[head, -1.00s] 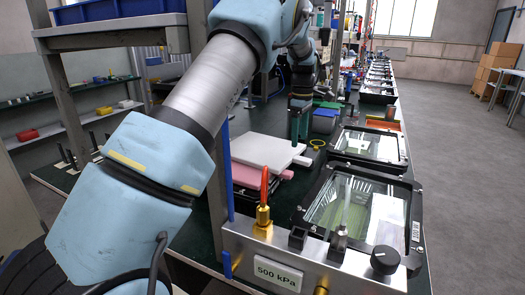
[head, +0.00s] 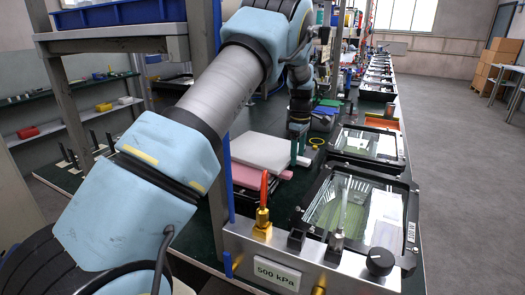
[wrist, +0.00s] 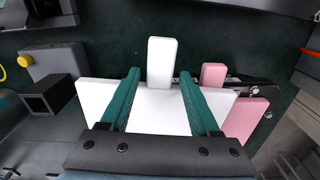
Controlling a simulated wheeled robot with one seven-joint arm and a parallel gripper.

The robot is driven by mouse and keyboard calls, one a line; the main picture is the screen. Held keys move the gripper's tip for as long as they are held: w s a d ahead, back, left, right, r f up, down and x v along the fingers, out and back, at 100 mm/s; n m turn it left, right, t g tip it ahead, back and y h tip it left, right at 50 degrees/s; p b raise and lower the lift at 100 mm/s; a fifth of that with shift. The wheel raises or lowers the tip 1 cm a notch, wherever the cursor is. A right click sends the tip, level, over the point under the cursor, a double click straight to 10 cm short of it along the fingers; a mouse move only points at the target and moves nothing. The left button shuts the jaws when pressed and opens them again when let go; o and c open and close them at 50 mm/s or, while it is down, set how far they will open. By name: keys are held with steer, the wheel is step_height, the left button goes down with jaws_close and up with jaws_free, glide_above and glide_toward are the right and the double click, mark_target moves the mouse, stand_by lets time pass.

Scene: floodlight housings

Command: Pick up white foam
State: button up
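A large white foam sheet (head: 262,153) lies on top of a pink sheet on the dark green bench; it also shows in the wrist view (wrist: 160,112). A small white foam block (wrist: 161,60) sticks out past the sheet's far edge in the wrist view. My gripper (wrist: 159,75) has two green fingers, spread apart and empty. In the wrist view they reach over the large sheet, with their tips on either side of the small block's near part. In the head view my gripper (head: 295,158) is at the sheet's right end. Whether the fingers touch anything is unclear.
A small pink block (wrist: 213,74) and a larger pink piece (wrist: 246,118) lie right of the white foam in the wrist view. A grey box (wrist: 52,65) stands left. In the head view, glass-fronted floodlight housings (head: 362,220) line the bench's right side.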

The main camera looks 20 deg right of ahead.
jaws_close()
steer(key=shift+r, duration=0.1)
stand_by(0.4)
